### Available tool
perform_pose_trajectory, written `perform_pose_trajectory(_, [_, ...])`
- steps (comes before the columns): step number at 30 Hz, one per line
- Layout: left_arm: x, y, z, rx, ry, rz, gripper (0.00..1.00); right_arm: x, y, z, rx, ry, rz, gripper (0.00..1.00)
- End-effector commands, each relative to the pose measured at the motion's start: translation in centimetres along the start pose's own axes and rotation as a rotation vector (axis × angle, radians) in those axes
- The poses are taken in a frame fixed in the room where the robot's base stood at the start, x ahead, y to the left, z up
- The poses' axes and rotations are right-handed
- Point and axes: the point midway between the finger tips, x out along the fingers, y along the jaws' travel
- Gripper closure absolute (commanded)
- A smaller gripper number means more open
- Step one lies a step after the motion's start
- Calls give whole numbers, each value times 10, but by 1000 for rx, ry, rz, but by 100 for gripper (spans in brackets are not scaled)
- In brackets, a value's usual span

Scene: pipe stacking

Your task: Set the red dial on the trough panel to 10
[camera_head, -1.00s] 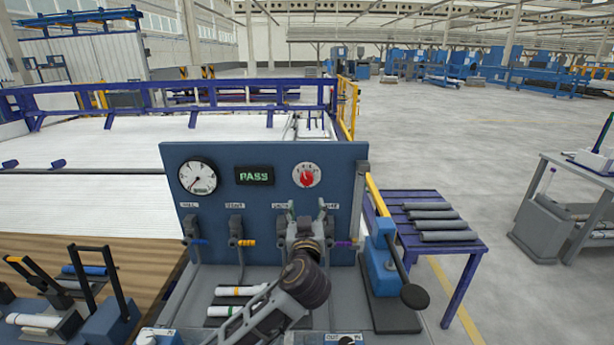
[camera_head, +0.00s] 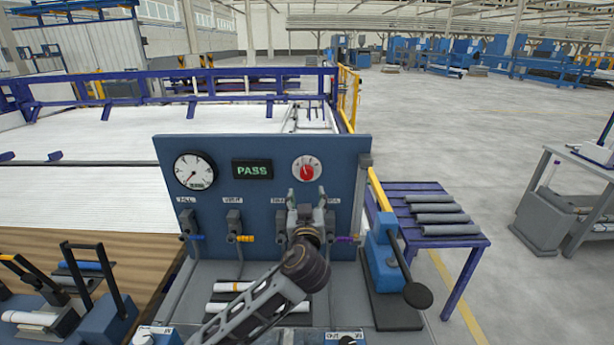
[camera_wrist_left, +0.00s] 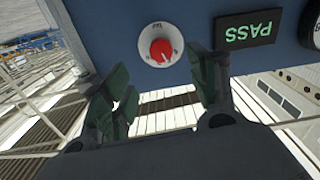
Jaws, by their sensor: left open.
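The red dial (camera_head: 306,173) sits on a white round plate at the upper right of the blue trough panel (camera_head: 262,150). It also shows in the left wrist view (camera_wrist_left: 161,50), just beyond the fingers and upside down. Its scale marks are too small to read. My left gripper (camera_head: 306,198) is just below the dial in the head view, its fingers pointing up toward it. In the left wrist view the fingers (camera_wrist_left: 160,92) are spread wide with nothing between them, apart from the dial. My right gripper is not in view.
The panel also carries a round gauge (camera_head: 195,171), a display reading PASS (camera_head: 252,169) and several valves below. White pipes (camera_head: 236,287) lie on the trough floor. A blue lever device (camera_head: 385,255) stands right of the panel, beside a purple table (camera_head: 462,240) with grey pipes.

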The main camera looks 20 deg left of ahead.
Motion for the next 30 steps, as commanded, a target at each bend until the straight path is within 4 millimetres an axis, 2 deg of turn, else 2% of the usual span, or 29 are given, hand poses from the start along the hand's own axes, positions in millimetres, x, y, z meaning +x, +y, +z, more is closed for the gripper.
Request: perform_pose_trajectory(30, [99,0,-2,2,0,-1,41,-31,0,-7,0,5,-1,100])
